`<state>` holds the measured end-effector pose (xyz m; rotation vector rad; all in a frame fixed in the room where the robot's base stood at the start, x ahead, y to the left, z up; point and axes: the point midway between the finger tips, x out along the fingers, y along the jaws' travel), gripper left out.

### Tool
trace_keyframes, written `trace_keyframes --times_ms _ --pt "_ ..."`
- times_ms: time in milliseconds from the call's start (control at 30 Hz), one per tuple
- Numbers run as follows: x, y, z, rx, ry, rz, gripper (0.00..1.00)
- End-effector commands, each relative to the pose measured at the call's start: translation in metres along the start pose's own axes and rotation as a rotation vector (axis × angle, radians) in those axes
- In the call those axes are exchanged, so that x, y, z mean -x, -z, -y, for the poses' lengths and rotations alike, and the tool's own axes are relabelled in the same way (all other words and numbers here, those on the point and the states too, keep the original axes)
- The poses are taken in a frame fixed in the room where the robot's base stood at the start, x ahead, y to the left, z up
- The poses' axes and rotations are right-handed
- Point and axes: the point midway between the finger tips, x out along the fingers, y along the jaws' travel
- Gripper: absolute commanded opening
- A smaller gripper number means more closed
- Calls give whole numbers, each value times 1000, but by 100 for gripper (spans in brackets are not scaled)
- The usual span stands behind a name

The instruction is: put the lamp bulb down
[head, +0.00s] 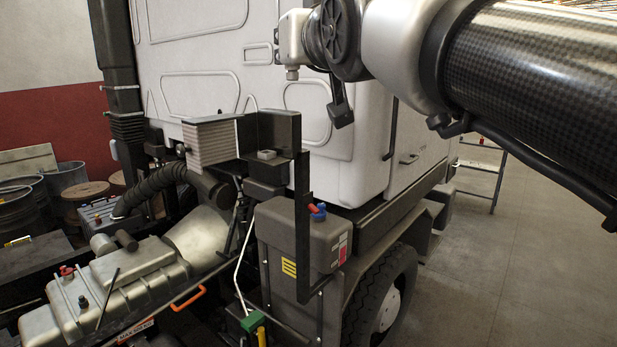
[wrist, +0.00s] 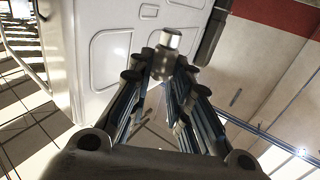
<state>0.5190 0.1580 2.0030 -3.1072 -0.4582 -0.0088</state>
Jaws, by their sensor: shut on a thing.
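The lamp bulb (wrist: 172,40) is a small piece with a pale, shiny rounded end, held at the tips of my gripper (wrist: 164,66) in the wrist view. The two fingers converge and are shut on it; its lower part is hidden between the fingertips. The bulb stands out past the tips and appears in front of the white truck cab (wrist: 112,50), with no surface seen touching it. In the head view my arm reaches in from the upper right. I cannot make out the bulb or the fingertips there.
The cab (head: 190,40) fills the middle of the head view. Below it are a finned box (head: 209,140), a dark grey tank (head: 312,245), a wheel (head: 385,305) and a silver engine part (head: 125,285). Barrels (head: 20,215) stand left. The floor (head: 520,265) is open at right.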

Motion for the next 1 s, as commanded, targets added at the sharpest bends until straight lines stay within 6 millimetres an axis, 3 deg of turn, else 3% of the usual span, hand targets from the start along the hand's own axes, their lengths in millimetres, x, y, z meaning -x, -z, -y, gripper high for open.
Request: trace_keyframes --times_ms 267,400,533,667,1000 --pt "-21 -44 -5 3 -5 7 6" --pt "-36 -77 -10 4 -9 8 6" --pt "-54 -124 -17 5 -16 11 6" --pt "-74 -187 -28 2 -25 15 6" --pt "-108 -385 -69 -6 -74 15 6"
